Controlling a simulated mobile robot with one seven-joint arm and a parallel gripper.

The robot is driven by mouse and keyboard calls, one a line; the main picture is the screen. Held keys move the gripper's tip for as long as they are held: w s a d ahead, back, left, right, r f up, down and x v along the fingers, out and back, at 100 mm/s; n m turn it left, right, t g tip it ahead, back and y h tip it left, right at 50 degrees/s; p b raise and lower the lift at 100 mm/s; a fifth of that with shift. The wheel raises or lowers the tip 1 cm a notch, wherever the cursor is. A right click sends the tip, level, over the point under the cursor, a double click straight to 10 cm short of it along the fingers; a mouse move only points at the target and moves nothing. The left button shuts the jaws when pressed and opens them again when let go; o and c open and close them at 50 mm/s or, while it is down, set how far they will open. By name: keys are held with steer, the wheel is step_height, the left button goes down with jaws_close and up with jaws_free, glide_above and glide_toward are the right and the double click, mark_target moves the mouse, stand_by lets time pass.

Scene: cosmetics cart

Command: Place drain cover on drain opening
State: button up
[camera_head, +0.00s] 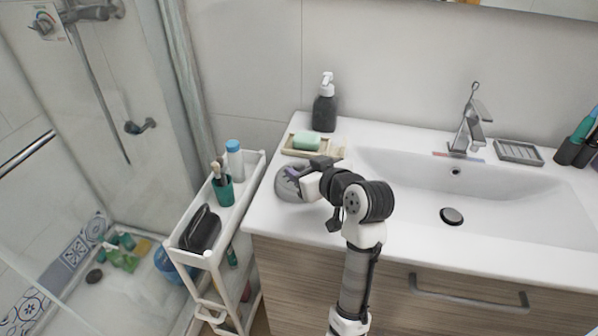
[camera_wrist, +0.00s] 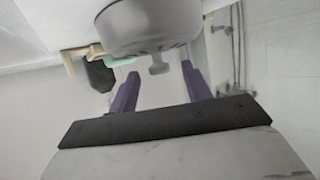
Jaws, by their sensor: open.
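The drain cover (camera_head: 288,187) is a round grey piece with a small knob, lying on the left end of the white counter. In the wrist view the cover (camera_wrist: 150,28) fills the upper middle, its knob pointing toward my gripper. My gripper (camera_head: 296,173) is at the cover in the head view and hides part of it. In the wrist view my gripper (camera_wrist: 158,78) is open, with its two purple fingers on either side of the knob; I cannot tell whether they touch it. The drain opening (camera_head: 452,216) is a dark round spot in the sink basin.
A soap tray (camera_head: 290,150) with green soap and a dark pump bottle (camera_head: 324,108) stand behind the cover. A tap (camera_head: 468,125) rises behind the sink (camera_head: 400,170). A white cart (camera_head: 240,205) with toiletries stands left of the counter. The basin is otherwise clear.

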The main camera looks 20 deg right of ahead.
mark_target(301, 167)
steer(key=shift+p+x, duration=0.3)
steer(key=shift+x, duration=1.3)
steer(key=shift+c, duration=0.4)
jaws_close()
steer(key=shift+r, duration=0.15)
step_height(301, 167, up, 20)
steer(key=b, duration=0.2)
